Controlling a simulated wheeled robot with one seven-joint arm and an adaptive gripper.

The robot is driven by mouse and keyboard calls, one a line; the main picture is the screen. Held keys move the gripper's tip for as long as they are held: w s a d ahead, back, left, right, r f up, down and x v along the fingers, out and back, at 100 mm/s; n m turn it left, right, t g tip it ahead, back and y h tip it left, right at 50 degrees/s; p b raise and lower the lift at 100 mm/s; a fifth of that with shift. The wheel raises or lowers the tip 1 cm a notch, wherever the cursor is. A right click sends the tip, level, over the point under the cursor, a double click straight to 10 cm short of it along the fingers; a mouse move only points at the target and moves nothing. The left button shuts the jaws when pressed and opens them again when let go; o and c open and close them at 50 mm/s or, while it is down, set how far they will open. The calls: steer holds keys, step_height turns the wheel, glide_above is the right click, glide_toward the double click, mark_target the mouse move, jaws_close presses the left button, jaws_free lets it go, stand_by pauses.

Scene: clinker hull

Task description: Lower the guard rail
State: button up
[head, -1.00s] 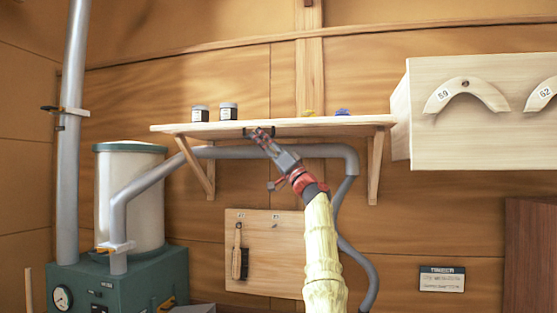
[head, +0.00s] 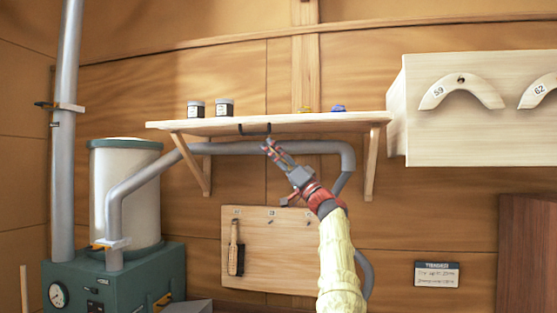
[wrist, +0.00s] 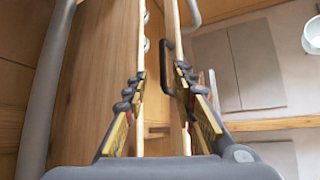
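The wall shelf (head: 210,127) carries a dark bracket-shaped handle (head: 255,129) at the middle of its front edge. In the head view I cannot clearly separate a guard rail from the shelf edge. In the wrist view the fingers are spread (wrist: 159,85) with nothing gripped; the handle is by the right fingertip.
A pale cabinet (head: 480,130) is at the right. A green machine (head: 120,275) stands lower left.

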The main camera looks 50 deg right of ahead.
steer(key=shift+v, duration=1.65)
